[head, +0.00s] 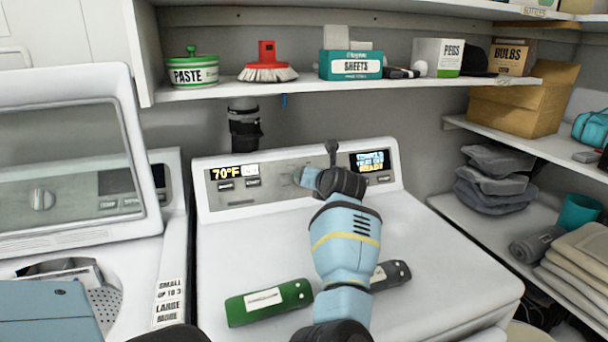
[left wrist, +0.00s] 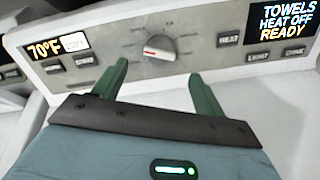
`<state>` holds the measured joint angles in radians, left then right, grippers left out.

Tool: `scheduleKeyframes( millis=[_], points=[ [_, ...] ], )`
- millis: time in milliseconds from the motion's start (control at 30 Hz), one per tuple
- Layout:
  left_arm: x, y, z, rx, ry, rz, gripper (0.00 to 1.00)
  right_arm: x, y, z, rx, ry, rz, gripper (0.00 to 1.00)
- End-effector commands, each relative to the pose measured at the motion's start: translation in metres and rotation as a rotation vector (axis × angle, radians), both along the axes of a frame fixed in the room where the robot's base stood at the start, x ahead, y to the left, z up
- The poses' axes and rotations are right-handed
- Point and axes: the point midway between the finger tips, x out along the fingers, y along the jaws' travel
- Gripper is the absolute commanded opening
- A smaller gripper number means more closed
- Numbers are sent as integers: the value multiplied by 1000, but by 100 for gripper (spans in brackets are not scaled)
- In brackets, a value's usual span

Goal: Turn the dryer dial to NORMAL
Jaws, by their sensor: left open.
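The dryer's dial (left wrist: 162,47) is a white knob with a red mark at its left end, on the grey control panel (left wrist: 200,25). Its handle lies roughly level, tilted a little. The marks around it are too small to read. My left gripper (left wrist: 160,72) has two green fingers, open and empty, one on each side below the dial, apart from it as seen here. In the head view the left gripper (head: 316,178) is at the panel, and the hand hides most of the dial. The right display (left wrist: 283,20) reads TOWELS, HEAT OFF, READY. My right gripper is not in view.
A shelf (head: 400,85) with a paste tub, brush and boxes hangs above the panel. An open washer (head: 150,240) stands left; shelves stand right.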

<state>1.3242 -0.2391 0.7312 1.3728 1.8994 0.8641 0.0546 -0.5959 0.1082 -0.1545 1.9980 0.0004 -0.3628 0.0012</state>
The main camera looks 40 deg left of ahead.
Motion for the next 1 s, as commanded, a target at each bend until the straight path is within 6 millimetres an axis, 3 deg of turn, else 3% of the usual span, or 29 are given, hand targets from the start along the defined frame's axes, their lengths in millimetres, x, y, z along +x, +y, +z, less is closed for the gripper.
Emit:
scheduleKeyframes(
  millis=[267, 700, 1000],
  points=[
    [3, 5, -2, 0, 1, 0, 71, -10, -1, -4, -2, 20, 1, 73],
    [28, 51, -24, 2, 3, 1, 71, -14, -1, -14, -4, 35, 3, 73],
    [35, 63, -28, 0, 1, 0, 71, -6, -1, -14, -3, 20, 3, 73]
  ],
)
